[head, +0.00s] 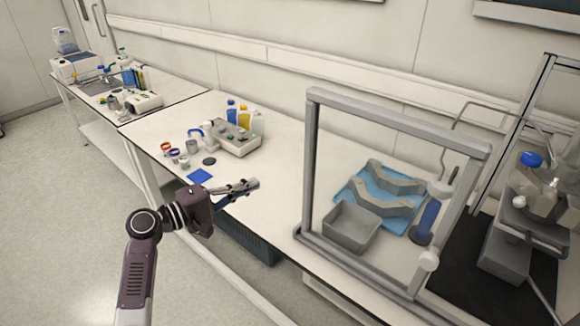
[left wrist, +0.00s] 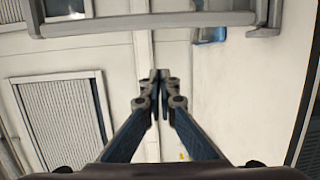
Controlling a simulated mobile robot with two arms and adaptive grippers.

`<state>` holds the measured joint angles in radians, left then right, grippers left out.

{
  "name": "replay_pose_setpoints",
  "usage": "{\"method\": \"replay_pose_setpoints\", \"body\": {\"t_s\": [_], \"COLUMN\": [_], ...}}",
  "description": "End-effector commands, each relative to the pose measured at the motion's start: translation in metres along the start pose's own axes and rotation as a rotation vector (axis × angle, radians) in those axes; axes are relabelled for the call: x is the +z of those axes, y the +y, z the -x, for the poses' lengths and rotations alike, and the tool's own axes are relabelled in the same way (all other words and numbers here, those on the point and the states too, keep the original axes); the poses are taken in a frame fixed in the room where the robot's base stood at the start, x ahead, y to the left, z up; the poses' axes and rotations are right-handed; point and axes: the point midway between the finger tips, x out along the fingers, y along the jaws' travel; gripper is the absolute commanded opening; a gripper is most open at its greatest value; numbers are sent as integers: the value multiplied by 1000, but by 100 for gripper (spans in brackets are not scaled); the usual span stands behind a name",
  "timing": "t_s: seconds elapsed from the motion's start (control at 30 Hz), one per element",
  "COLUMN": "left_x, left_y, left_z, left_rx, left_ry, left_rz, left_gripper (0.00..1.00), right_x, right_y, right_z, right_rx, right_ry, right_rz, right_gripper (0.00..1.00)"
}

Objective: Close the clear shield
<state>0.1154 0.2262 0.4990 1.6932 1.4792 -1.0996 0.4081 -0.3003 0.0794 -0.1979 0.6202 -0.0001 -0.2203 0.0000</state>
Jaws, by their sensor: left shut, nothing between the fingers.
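The clear shield (head: 400,120) is a see-through pane in a thick grey frame. It stands upright at the front edge of the bench, right of centre in the head view, with a round knob (head: 428,260) low on its right post. Through it I see a grey bin and a blue mat. My left gripper (head: 251,185) is shut and empty, to the left of the shield and apart from it, over the bench's front edge. Its closed fingers also show in the left wrist view (left wrist: 160,78). My right gripper is in neither view.
Behind the shield are a grey bin (head: 350,228) and a blue mat (head: 352,190) with grey curved parts. A tray with apparatus (head: 235,140), bottles and small jars stand left of it. A rack with vessels (head: 520,210) is at the right. The floor at left is clear.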

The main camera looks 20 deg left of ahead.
Motion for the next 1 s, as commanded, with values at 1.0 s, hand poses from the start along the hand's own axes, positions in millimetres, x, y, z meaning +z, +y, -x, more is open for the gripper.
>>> {"method": "replay_pose_setpoints", "body": {"t_s": [1.0], "left_x": [42], "left_y": [38], "left_z": [-102], "left_rx": [53], "left_ry": [-23], "left_rz": [-5], "left_gripper": [0], "right_x": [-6], "right_y": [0], "right_z": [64], "right_rx": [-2], "right_ry": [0], "right_rz": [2], "right_gripper": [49]}}
